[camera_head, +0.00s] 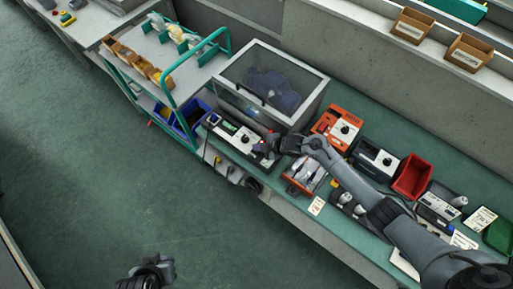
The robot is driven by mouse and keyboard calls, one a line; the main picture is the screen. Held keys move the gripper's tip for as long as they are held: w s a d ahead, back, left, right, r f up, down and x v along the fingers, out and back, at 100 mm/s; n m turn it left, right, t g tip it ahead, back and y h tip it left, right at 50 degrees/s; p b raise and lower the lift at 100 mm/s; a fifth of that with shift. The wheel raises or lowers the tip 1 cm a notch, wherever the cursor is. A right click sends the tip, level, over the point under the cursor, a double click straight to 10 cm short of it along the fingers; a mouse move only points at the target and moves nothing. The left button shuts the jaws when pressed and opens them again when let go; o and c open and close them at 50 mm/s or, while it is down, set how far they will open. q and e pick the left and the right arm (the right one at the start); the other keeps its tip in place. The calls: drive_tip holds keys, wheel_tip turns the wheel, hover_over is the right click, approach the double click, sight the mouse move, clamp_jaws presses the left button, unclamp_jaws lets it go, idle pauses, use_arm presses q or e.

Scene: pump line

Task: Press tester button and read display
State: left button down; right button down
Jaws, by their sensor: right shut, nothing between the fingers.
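The tester (236,134) is a flat box with a pale top panel and dark sides on the green bench, in front of a clear-lidded chamber (270,80). A small greenish display (214,119) shows at its left end; its text is too small to read. A dark round knob sits on its panel. My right gripper (265,146) is shut and empty at the tester's right end; I cannot tell whether it touches it. The button is not clearly visible there. My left gripper (152,272) is low over the floor at the bottom edge, its fingers unclear.
An orange instrument (338,126), a dark instrument with a dial (375,158) and a red bin (412,176) stand along the bench. A green-framed cart (165,70) stands left. The floor is clear.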

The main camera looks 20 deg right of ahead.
drive_tip(key=shift+r+p, duration=0.75)
drive_tip(key=shift+r, duration=0.1)
drive_tip(key=shift+r, duration=0.1)
drive_tip(key=shift+r+p, duration=0.9)
drive_tip(key=shift+p, duration=0.05)
wheel_tip(320, 180, up, 3)
drive_tip(key=p, duration=0.2)
drive_tip(key=shift+p, duration=0.35)
